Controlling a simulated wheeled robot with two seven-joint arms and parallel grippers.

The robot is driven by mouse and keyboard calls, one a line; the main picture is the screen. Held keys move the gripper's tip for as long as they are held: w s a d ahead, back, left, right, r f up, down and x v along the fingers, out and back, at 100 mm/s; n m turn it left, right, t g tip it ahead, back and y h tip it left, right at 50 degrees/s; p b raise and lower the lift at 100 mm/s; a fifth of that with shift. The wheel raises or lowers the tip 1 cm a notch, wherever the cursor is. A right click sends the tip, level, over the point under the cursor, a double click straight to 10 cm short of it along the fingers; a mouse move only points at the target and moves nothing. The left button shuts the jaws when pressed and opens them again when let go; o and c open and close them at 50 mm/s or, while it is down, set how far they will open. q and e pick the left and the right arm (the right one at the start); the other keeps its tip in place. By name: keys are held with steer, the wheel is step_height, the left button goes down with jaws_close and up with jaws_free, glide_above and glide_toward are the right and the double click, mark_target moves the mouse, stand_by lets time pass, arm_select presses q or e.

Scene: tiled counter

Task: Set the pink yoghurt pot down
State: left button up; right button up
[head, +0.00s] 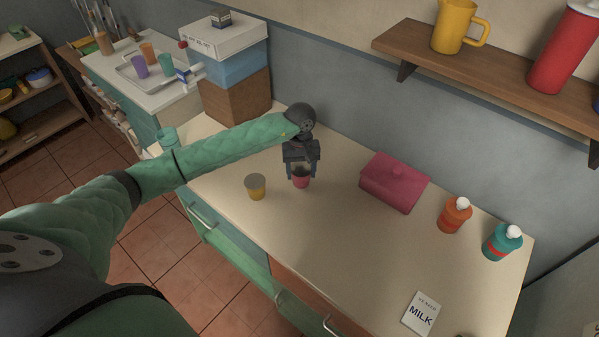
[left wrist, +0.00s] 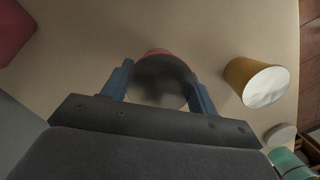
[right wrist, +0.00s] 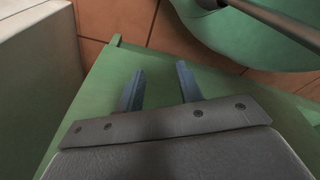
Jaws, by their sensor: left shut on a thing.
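The pink yoghurt pot (head: 301,182) is at the middle of the counter (head: 330,245) in the head view, under my left gripper (head: 301,170). My left gripper is shut on the pot, with a finger on each side. The left wrist view shows the pot (left wrist: 152,53) between the two blue fingers, its inside dark. The pot looks upright and at or close to the counter top; I cannot tell whether its base touches. My right gripper (right wrist: 160,88) shows only in the right wrist view, its fingers apart with nothing between them, over a green surface.
A yellow pot (head: 255,187) stands just left of the pink pot. A pink lidded box (head: 394,182) lies to the right. Stacked boxes (head: 235,88) stand behind. The front middle counter is clear.

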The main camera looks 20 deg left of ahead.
arm_select(q)
step_height(320, 180, down, 2)
steer(key=shift+w+d+f, duration=0.1)
steer(key=shift+w+f, duration=0.15)
steer(key=shift+s, duration=0.25)
steer(key=shift+w, duration=0.1)
steer(key=o, duration=0.8)
steer(key=shift+o, duration=1.3)
arm_select(e)
steer(key=shift+w+a, duration=0.2)
steer(key=shift+w, duration=0.4)
